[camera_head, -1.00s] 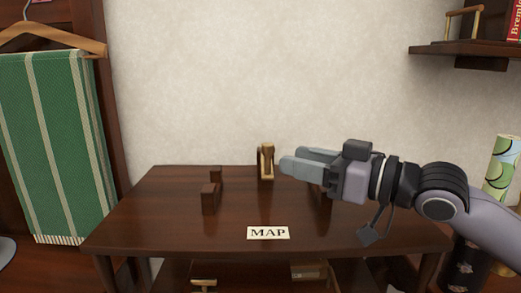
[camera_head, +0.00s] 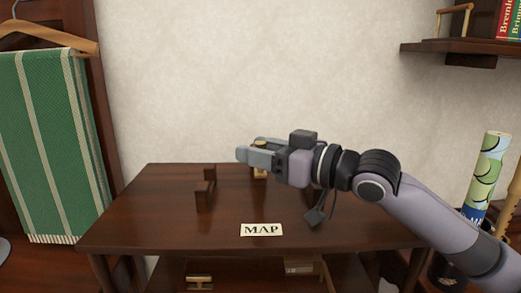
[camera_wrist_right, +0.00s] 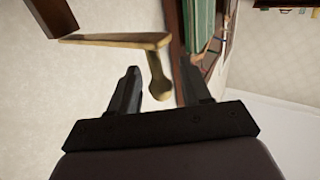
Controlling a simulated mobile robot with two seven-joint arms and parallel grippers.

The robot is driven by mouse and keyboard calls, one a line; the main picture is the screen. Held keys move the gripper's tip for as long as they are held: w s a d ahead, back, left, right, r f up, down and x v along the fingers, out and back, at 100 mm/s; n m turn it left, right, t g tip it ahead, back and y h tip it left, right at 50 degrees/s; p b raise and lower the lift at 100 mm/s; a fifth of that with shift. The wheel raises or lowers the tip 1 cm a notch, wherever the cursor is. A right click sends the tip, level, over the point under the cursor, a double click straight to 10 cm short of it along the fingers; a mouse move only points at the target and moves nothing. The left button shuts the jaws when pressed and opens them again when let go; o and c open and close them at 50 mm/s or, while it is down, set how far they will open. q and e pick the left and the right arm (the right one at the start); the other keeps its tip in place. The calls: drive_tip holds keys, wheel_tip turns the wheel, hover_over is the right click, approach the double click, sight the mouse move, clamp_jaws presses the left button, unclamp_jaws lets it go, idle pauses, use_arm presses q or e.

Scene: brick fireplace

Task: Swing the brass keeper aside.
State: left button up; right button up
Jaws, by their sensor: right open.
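The brass keeper (camera_head: 260,174) stands at the back of the dark wooden table, mostly hidden behind my right gripper in the head view. In the right wrist view the brass keeper (camera_wrist_right: 157,75) shows a flat tapering arm and a rounded stem. My right gripper (camera_head: 249,152) is open, its fingers pointing left at the keeper's upper part. In the wrist view the stem lies between the two open fingers (camera_wrist_right: 160,70); whether either finger touches it I cannot tell. My left gripper is out of view.
The dark table (camera_head: 150,220) bears small wooden blocks (camera_head: 204,194) left of the keeper and a MAP label (camera_head: 261,230) at its front. A green striped towel (camera_head: 45,150) hangs at left. A rolled map (camera_head: 487,172) stands at right, below a wall shelf (camera_head: 465,48).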

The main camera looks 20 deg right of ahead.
clamp_jaws()
drive_tip(key=shift+d, duration=0.2)
